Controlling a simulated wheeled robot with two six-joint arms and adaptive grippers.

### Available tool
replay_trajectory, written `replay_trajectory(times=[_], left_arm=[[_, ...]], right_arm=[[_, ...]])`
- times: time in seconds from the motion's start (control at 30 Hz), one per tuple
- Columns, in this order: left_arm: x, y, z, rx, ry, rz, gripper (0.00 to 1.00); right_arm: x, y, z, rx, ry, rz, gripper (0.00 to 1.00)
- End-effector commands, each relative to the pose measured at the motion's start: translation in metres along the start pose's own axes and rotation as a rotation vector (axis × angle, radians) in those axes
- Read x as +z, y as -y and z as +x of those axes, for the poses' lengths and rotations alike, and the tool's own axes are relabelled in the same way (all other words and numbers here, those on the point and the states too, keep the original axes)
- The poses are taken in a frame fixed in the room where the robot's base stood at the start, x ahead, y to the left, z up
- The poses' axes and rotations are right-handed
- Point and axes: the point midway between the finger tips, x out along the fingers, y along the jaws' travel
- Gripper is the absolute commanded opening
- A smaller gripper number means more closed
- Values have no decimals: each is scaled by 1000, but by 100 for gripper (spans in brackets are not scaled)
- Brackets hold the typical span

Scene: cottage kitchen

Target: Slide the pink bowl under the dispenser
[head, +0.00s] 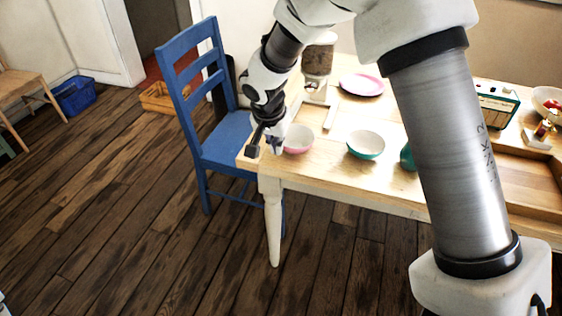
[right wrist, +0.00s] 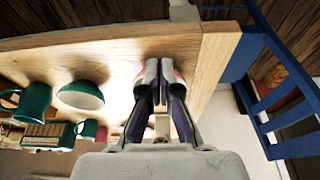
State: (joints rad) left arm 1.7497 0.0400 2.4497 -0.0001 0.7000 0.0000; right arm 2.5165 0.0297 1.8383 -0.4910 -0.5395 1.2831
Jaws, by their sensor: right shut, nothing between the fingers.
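The pink bowl (head: 298,139) stands upright near the left end of the wooden table; its inside is pale. The dispenser (head: 318,60), a jar of brown contents on a pale stand, is farther back on the table, beyond the bowl. My right gripper (head: 268,143) is low at the table's left end, just left of the bowl, shut and empty. In the right wrist view the shut fingers (right wrist: 158,85) cover most of the bowl, and only pink slivers of it (right wrist: 180,76) show. I cannot tell whether they touch it. My left gripper is out of view.
A teal bowl (head: 366,146) and a green mug (head: 407,157) stand right of the pink bowl. A pink plate (head: 361,85) lies right of the dispenser. A radio (head: 497,101) is farther right. A blue chair (head: 222,133) stands at the table's left end.

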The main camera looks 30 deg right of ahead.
Motion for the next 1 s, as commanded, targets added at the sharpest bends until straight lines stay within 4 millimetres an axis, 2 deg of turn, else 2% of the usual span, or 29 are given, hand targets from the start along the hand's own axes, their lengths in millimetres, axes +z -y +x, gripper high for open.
replay_trajectory(times=[0.07, 0.17, 0.53, 0.6, 0.7, 0.83, 1.0], left_arm=[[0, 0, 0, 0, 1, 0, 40], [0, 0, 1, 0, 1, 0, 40], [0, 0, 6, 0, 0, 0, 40], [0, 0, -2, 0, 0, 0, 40], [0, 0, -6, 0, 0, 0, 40], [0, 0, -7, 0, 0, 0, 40], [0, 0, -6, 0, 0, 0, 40]], right_arm=[[-3, -1, 3, 7, -5, 12, 0], [-2, -1, 18, 8, -2, 11, 0], [0, -2, 99, 8, 2, 10, 0], [-16, -2, 98, 4, 0, 13, 0], [-30, -2, 103, 4, -1, 12, 0], [-38, -2, 107, 6, -1, 10, 0], [-40, -2, 108, 6, 0, 9, 0]])
